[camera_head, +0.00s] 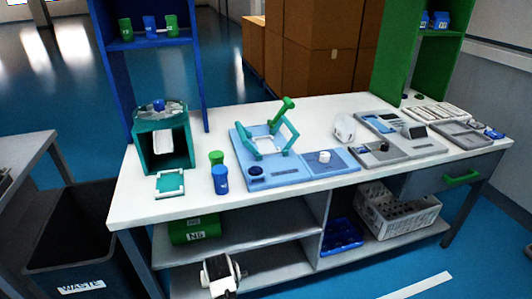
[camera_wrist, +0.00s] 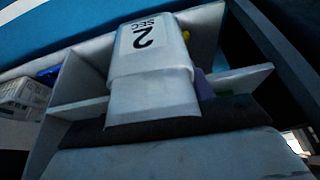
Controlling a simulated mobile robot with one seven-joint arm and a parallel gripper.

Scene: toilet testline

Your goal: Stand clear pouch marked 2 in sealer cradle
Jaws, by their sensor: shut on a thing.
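The clear pouch marked 2 (camera_wrist: 150,70) fills the upper middle of the wrist view. It is pale and translucent, and its label reads "2 SEC" upside down. My gripper (camera_wrist: 165,125) shows as a dark edge at the pouch's lower end and is shut on it; the fingertips are mostly hidden. In the head view, my white and black wrist (camera_head: 220,275) is low in front of the bench, by the lower shelf; the pouch cannot be made out there. A light-blue machine with a teal frame (camera_head: 268,138) and green lever, apparently the sealer cradle, stands mid-bench. The frame looks empty.
Pale divider walls (camera_wrist: 75,85) stand around the pouch. A teal box (camera_head: 178,155), green and blue bottles (camera_head: 220,180) and grey devices (camera_head: 400,145) occupy the white bench (camera_head: 140,210). A black waste bin (camera_head: 75,240) stands left. Bare bench remains along the front.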

